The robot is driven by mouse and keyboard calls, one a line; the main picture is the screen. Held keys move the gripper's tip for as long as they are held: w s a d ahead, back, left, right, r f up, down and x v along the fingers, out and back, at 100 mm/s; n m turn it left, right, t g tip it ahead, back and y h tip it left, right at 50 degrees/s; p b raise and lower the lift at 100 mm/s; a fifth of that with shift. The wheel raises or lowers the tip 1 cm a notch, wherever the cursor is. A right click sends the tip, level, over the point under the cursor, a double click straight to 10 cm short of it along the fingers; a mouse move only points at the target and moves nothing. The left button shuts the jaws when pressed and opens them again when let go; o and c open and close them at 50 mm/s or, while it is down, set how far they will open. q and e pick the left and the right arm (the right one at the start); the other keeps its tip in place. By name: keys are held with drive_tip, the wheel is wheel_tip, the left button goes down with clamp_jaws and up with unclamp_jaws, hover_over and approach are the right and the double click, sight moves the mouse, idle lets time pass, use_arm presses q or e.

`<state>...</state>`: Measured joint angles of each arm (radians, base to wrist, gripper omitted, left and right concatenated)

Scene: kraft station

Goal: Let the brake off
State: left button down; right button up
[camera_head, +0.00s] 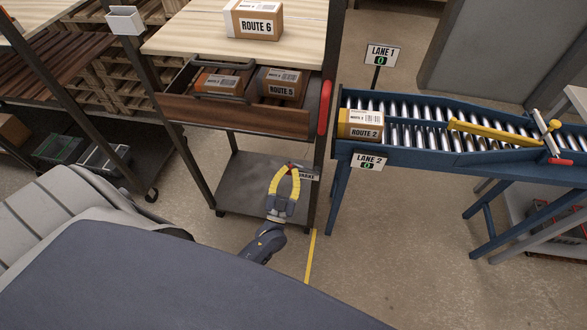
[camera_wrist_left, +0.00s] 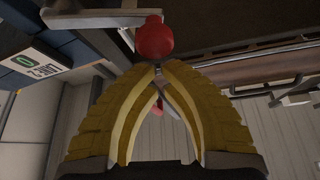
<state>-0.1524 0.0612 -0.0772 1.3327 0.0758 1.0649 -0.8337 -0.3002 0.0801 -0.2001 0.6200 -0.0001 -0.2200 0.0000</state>
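A small plate lettered as a brake label (camera_head: 308,176) sits low on the right side of the wooden-topped cart. My left gripper (camera_head: 289,168), with yellow fingers, reaches up beside it. A small red spot shows at its fingertips in the head view. In the left wrist view a red ball knob (camera_wrist_left: 153,38) on a pale lever (camera_wrist_left: 98,18) lies just beyond the fingertips (camera_wrist_left: 157,68). The fingertips meet, and I see nothing clearly held between them. Whether they touch the knob I cannot tell. My right gripper is not in view.
The cart's drawer (camera_head: 230,115) stands open with boxes inside, and a ROUTE 6 box (camera_head: 253,20) is on top. A red handle (camera_head: 324,107) is on the cart's right side. The blue roller conveyor (camera_head: 440,160) carrying a ROUTE 2 box (camera_head: 360,124) stands close to the right.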

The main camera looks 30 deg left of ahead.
use_arm(q)
drive_tip(key=shift+s+a+f+n+y, duration=0.1)
drive_tip(key=shift+a+f+n+y, duration=0.1)
drive_tip(key=shift+n+y, duration=0.3)
idle(0.3)
drive_tip(key=s+d, duration=0.2)
drive_tip(key=s, duration=0.7)
drive_tip(key=shift+d+f, duration=0.4)
idle(0.4)
